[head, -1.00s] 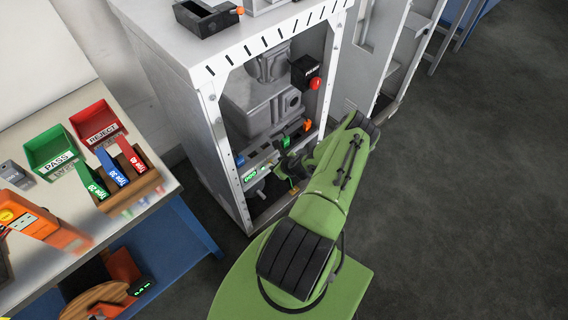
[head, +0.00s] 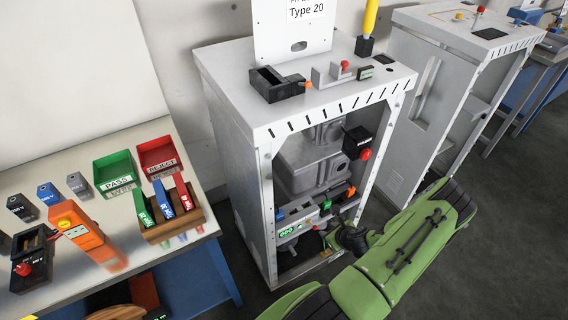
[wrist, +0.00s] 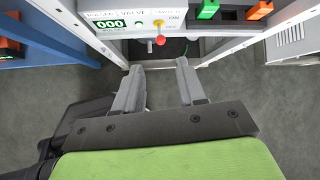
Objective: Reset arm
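My green arm reaches from the bottom right of the head view to the open front of the dispenser cabinet (head: 262,150). My gripper (head: 333,243) is at the low front of the cabinet, dark and small in the head view. In the wrist view my gripper (wrist: 158,64) has its two grey fingers apart, with nothing between them but the floor and cabinet edge. Just beyond the fingertips is a panel with a green 000 display (wrist: 112,23) and a red knob on a yellow base (wrist: 160,38).
A red button on a black box (head: 366,154) hangs inside the cabinet. A table at left holds a green PASS bin (head: 115,172), a red REJECT bin (head: 158,155), a wooden rack (head: 180,222) and an orange device (head: 88,238). A second cabinet (head: 440,90) stands at right.

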